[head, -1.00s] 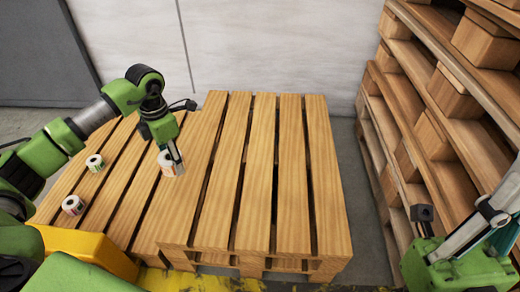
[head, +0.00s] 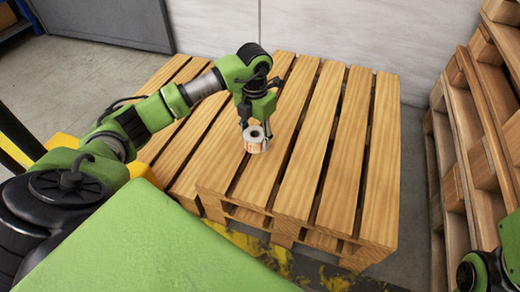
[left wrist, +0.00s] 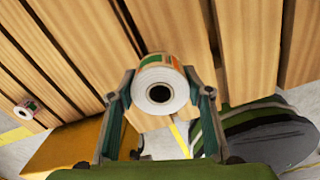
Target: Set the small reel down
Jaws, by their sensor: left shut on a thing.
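My left gripper (head: 256,122) is shut on a small white reel (head: 256,146) with a dark round core and an orange and green printed band. In the left wrist view the reel (left wrist: 160,92) sits between the two fingers, its white end and hole facing the camera. The reel is over the slats of a wooden pallet (head: 318,150), left of the pallet's middle. I cannot tell whether it touches the slats. Only a part of my right arm shows at the lower right of the head view; its gripper is not in view.
Another small reel (left wrist: 25,108) lies on the slats at the left of the left wrist view. Stacked pallets (head: 470,140) stand on the right, and a pale wall (head: 340,35) is behind. The slats right of the held reel are clear.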

